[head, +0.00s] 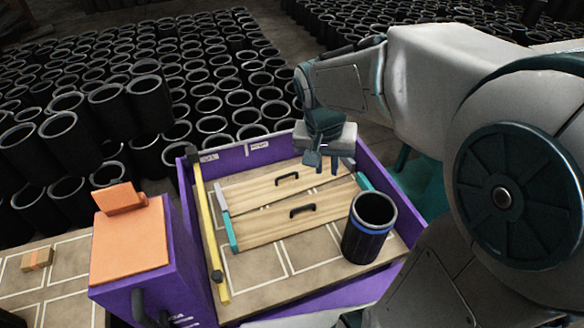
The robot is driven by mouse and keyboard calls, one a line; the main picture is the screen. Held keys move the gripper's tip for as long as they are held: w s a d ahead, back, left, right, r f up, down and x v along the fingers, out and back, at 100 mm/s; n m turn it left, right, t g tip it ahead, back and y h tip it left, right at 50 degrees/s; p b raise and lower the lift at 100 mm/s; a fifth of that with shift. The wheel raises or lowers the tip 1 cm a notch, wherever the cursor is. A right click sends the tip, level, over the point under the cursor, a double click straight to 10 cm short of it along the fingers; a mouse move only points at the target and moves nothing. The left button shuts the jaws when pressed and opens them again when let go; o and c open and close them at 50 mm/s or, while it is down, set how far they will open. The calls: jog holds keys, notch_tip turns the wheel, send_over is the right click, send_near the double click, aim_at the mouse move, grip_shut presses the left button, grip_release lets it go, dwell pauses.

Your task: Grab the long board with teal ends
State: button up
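The long board with teal ends (268,225) is pale wood with a black handle (303,210) in its middle. It lies flat in the purple-walled tray (236,160), slightly slanted. Its left teal end shows, and its right teal end is partly behind a black sleeve. A second wooden board (250,188) with a black handle and a pale grey left end lies just behind it. My gripper (328,166) hangs above the back right of the boards, pointing down, apart from the teal-ended board's handle. Its fingers look spread, with nothing seen between them.
A black sleeve with a blue band (370,226) stands upright at the tray's right. A yellow bar (210,232) with black ends runs along the left side. A purple box with an orange top (130,245) is left of the tray. Many black sleeves (205,103) fill the floor behind.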

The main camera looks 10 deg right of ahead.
jog(key=w+a+f+m+g+h+b, duration=0.1)
jog(key=w+a+f+m+b, duration=0.1)
jog(key=w+f, duration=0.45)
jog(key=w+a+f+m+h+b, duration=0.1)
jog(key=w+f+m+b, duration=0.2)
jog(key=w+f, duration=0.35)
jog(key=m+g+h+b, duration=0.1)
jog(key=m+h+b, duration=0.1)
jog(key=m+b, duration=0.3)
send_near(303, 207)
jog(key=x, duration=0.5)
jog(key=shift+w+f, duration=0.15)
jog(key=shift+w, duration=0.05)
jog(key=shift+x, duration=2.7)
jog(key=shift+s, duration=0.15)
jog(key=shift+a, duration=0.1)
grip_shut()
